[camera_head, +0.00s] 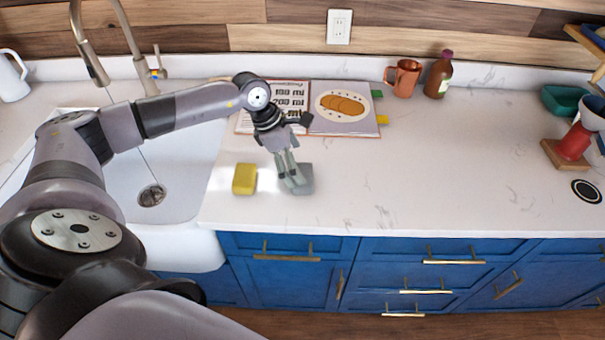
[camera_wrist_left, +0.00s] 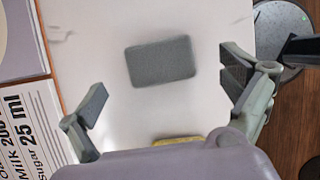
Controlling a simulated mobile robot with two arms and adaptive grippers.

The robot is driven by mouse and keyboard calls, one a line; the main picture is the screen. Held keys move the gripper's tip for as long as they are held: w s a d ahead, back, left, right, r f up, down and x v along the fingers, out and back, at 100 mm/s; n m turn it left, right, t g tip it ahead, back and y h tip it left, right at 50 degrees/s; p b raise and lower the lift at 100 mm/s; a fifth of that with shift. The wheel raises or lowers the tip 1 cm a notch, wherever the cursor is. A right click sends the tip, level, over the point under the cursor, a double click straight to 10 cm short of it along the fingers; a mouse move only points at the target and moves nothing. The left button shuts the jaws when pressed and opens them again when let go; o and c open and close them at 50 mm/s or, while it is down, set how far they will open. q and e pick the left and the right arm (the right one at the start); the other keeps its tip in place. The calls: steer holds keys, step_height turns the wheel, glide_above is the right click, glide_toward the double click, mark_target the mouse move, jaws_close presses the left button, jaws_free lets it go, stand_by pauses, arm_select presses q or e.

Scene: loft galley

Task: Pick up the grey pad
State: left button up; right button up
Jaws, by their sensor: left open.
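The grey pad (camera_head: 305,184) lies flat on the white counter, right of the yellow sponge and partly hidden by my left gripper in the head view. In the left wrist view the pad (camera_wrist_left: 160,62) shows whole as a dark grey rounded rectangle. My left gripper (camera_head: 291,183) points down over the pad. In the wrist view its open fingers (camera_wrist_left: 164,76) stand on either side of the pad, with free room between each finger and the pad. Nothing is held. My right gripper is not in view.
A yellow sponge (camera_head: 244,179) lies close left of the pad. An open recipe book (camera_head: 350,125) lies behind. The sink (camera_head: 175,185) is at left. A copper mug (camera_head: 403,78) and brown bottle (camera_head: 439,76) stand at the back. The counter right of the pad is clear.

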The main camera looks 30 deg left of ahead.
mark_target(303, 174)
arm_select(q)
steer(key=shift+d+f+p, duration=0.15)
steer(key=shift+f+p, duration=0.3)
steer(key=shift+p, duration=0.1)
steer(key=p+x, duration=0.1)
steer(key=x, duration=0.2)
steer(key=shift+w+f+p, duration=0.1)
steer(key=shift+f+p, duration=0.2)
steer(key=shift+p, duration=0.1)
steer(key=shift+w+d+f, duration=0.1)
steer(key=shift+f, duration=0.3)
steer(key=shift+c, duration=0.2)
steer(key=shift+c, duration=0.6)
steer(key=c, duration=0.9)
steer(key=shift+o, duration=0.2)
steer(key=shift+r, duration=0.1)
